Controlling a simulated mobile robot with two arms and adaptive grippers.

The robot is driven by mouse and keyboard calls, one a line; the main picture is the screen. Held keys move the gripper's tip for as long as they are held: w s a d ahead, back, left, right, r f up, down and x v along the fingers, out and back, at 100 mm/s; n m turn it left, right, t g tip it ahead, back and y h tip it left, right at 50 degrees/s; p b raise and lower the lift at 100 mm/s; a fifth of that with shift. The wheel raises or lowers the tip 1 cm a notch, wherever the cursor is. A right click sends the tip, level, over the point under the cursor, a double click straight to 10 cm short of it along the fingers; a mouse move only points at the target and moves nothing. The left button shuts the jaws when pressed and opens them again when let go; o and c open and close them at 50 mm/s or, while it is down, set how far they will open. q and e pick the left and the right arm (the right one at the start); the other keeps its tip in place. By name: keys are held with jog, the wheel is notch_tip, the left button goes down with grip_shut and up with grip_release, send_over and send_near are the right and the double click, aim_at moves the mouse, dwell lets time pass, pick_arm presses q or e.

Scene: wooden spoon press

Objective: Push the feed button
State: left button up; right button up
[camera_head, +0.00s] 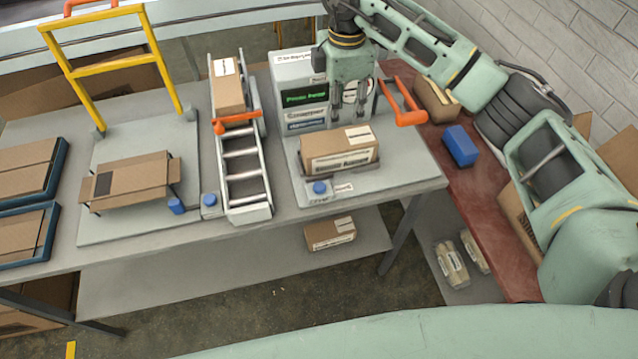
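Several blue round buttons are in view. One blue button (319,188) sits on the front edge of the right-hand grey platform, beside a small label too small to read. Another blue button (210,200) is at the front left end of the roller track (243,165). A third blue button (177,206) is on the front of the left-hand grey plate. I cannot read which is the feed button. My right gripper (349,112) points down in front of the panel with the green screen (303,96), behind the box; its fingers are apart, with nothing seen between them. My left gripper is out of view.
A cardboard box (340,149) stands on the right platform, between my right gripper and its button. An orange handle (405,105) rises right of the gripper. Another box (228,88) is on the roller track. A yellow frame (112,65) stands at left.

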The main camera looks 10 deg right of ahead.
grip_shut()
dwell(1.3)
